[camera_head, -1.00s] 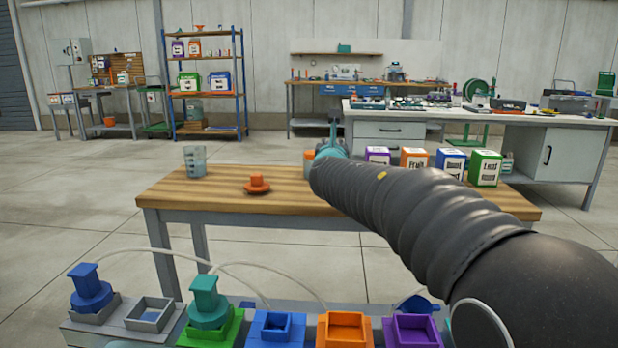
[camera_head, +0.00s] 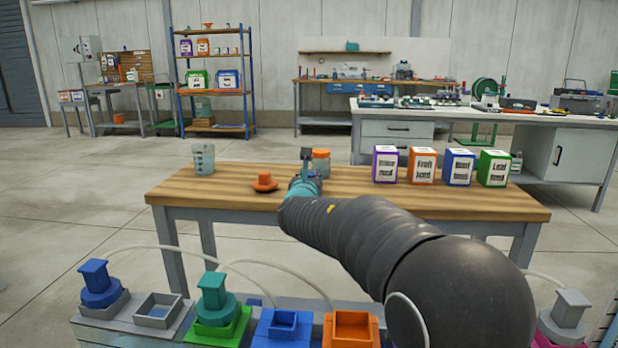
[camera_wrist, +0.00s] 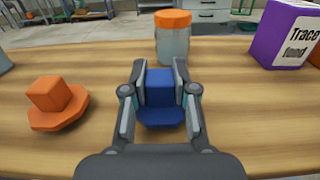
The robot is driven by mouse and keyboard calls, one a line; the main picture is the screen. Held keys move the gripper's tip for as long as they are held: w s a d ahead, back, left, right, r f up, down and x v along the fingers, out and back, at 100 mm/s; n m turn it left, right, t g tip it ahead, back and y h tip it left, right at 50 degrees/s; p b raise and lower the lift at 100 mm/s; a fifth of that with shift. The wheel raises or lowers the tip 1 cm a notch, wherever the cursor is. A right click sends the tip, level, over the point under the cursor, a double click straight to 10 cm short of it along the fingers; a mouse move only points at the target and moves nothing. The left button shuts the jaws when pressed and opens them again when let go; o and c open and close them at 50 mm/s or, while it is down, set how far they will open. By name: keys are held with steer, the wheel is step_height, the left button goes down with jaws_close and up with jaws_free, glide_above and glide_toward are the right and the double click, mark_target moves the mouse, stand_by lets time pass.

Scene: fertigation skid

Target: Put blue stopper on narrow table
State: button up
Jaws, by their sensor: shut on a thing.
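My gripper (camera_wrist: 160,90) is shut on a blue stopper (camera_wrist: 160,112), which has a square top and a wider flange below. In the wrist view the stopper is over the wooden top of the narrow table (camera_head: 220,190); I cannot tell whether it touches. In the head view my gripper (camera_head: 306,172) is over the middle of that table and hides the stopper. An orange stopper (camera_head: 264,182) lies tilted on the table to the left, also in the wrist view (camera_wrist: 56,104). An orange-lidded jar (camera_wrist: 173,42) stands just beyond the held stopper.
A clear beaker (camera_head: 204,158) stands at the table's back left. Purple (camera_head: 386,164), orange, blue and green boxes stand at its right. In front is the skid with coloured sockets; another blue stopper (camera_head: 98,284) and a teal one (camera_head: 212,300) sit there. The table's front left is clear.

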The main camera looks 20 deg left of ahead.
steer(key=shift+f, duration=0.1)
steer(key=o, duration=0.9)
steer(key=shift+r, duration=0.25)
steer(key=b+v, duration=0.1)
steer(key=v, duration=1.1)
steer(key=shift+f+b, duration=0.15)
steer(key=shift+b, duration=0.25)
